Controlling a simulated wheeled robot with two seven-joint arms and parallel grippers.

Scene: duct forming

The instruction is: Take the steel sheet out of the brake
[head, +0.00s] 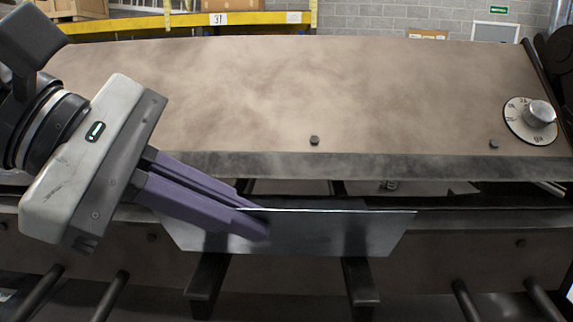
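The steel sheet (335,235) is a thin grey panel with a bright upper edge. It stands along the front of the brake (290,95), below the dark front edge of the brake's upper beam. My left gripper (262,221) reaches in from the left with two purple fingers. They are close together across the sheet's upper edge, one in front of it and one behind, and look shut on it. The front finger hides part of the sheet. Whether any of the sheet lies inside the brake's gap is hard to tell. My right gripper is not in view.
A dial with a silver knob (540,113) is on the brake's right end. Two dark support arms (207,285) jut out below the sheet, with several dark rods along the front. A yellow rail (180,24) and boxes stand behind.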

